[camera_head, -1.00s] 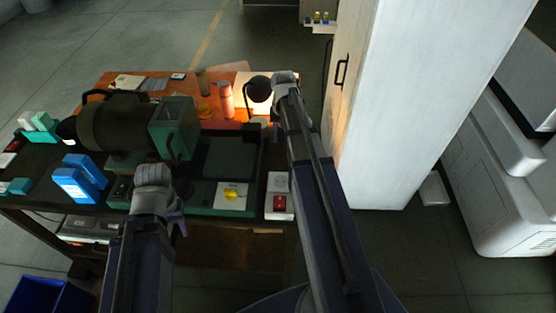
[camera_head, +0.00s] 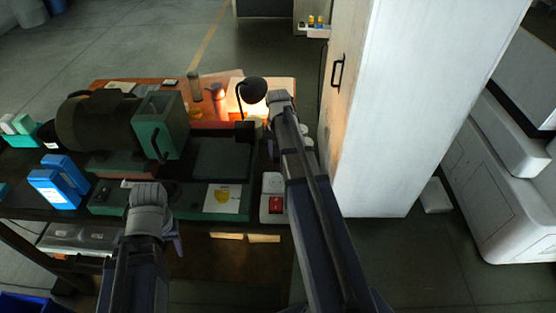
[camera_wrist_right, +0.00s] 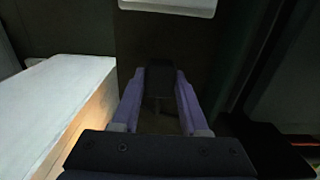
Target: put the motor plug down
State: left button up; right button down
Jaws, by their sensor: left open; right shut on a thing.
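A small dark object, apparently the motor plug (camera_wrist_right: 160,80), sits between the purple fingers of my right gripper (camera_wrist_right: 160,92) in the right wrist view. Its details are too dark to read. The green machine with a dark motor (camera_head: 100,122) stands on the table. A white socket box with a red switch (camera_head: 273,197) is right of the machine base.
A lit black lamp (camera_head: 251,90), a pinkish bottle (camera_head: 218,97) and papers are at the back of the table. Blue boxes (camera_head: 58,183) stand at the left. A tall white cabinet (camera_head: 415,110) rises close to my right arm.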

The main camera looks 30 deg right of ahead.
aim_at(278, 153)
pick_arm(q)
jog(key=shift+f, duration=0.25)
pick_arm(e)
jog(key=shift+f, duration=0.25)
pick_arm(q)
jog(key=shift+f+b, duration=0.5)
jog(key=shift+f, duration=0.05)
pick_arm(e)
jog(key=shift+f, duration=0.6)
pick_arm(q)
jog(key=shift+f, duration=0.1)
pick_arm(e)
jog(key=shift+f, duration=0.1)
jog(key=shift+c, duration=2.1)
grip_release()
pick_arm(q)
notch_tip(278, 153, up, 13)
jog(key=p, duration=1.3)
pick_arm(e)
notch_tip(278, 153, up, 13)
jog(key=shift+r, duration=0.2)
